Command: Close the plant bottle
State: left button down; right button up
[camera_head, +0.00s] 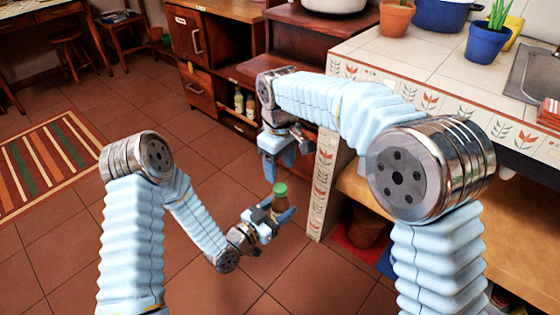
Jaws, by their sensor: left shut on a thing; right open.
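A small brown bottle (279,203) with a green top (280,188) is upright in my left gripper (272,215). My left gripper is shut on the bottle and holds it above the tiled floor, near the middle of the view. The green top is at the bottle's upper end; I cannot tell how firmly it sits. My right gripper (279,160) is open and empty. It points down, above the bottle and apart from it, beside the tiled counter's end.
A tiled counter (427,58) with potted plants (487,38) and a sink (532,75) is at the right. A wooden cabinet (190,85) stands behind, with small bottles (244,103) on a low shelf. A striped rug (50,160) lies at the left. Open floor is around my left gripper.

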aim_at(280, 187)
jog(key=shift+f, duration=3.55)
grip_shut()
jog(key=shift+o, duration=0.7)
grip_release()
notch_tip(280, 187, up, 12)
